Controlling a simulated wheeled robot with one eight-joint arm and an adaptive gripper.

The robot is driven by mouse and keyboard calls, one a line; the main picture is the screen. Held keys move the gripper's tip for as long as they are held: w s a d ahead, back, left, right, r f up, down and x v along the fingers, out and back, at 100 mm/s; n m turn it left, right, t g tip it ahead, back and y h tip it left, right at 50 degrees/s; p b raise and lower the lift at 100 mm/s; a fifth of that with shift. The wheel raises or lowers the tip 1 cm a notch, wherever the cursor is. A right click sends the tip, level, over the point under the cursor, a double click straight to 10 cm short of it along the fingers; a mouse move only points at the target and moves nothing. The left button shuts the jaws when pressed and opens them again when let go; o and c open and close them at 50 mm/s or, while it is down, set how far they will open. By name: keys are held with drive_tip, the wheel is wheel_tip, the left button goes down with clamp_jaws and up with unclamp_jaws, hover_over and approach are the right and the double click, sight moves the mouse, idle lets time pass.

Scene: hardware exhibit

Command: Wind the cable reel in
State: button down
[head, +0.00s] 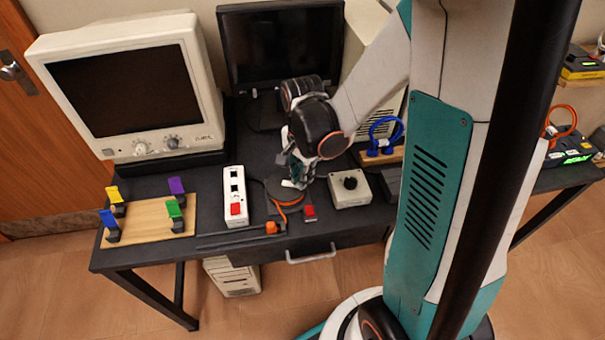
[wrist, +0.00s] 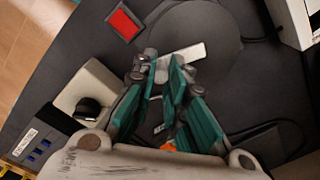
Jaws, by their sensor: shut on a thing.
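The cable reel (head: 279,191) is a dark round disc lying flat near the front of the dark table, with orange cable (head: 291,202) at its front edge. In the wrist view the reel (wrist: 205,33) shows as a dark disc with a pale crank bar (wrist: 184,60) across it. My gripper (head: 297,182) is over the right part of the reel. In the wrist view my gripper (wrist: 163,72) is closed at one end of the crank bar. The held part, apparently the crank's handle, is mostly hidden between the fingers.
A white power strip (head: 236,197) stands left of the reel, and a box with a black knob (head: 349,188) is to the right. A red button (head: 310,212) sits in front. A board with coloured switches (head: 150,222) lies far left; monitors stand behind.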

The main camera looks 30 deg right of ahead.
drive_tip(key=c, duration=1.6)
unclamp_jaws()
drive_tip(key=shift+o, duration=0.2)
drive_tip(key=shift+r, duration=0.1)
wheel_tip(320, 180, up, 12)
drive_tip(key=shift+s+a, duration=0.1)
drive_tip(key=s+a+r+n+t, duration=0.6)
drive_tip(key=s+n+t, duration=0.1)
drive_tip(key=n, duration=0.7)
drive_tip(key=shift+s+r+n, duration=0.15)
drive_tip(key=shift+s+n, duration=0.15)
drive_tip(key=shift+s, duration=0.5)
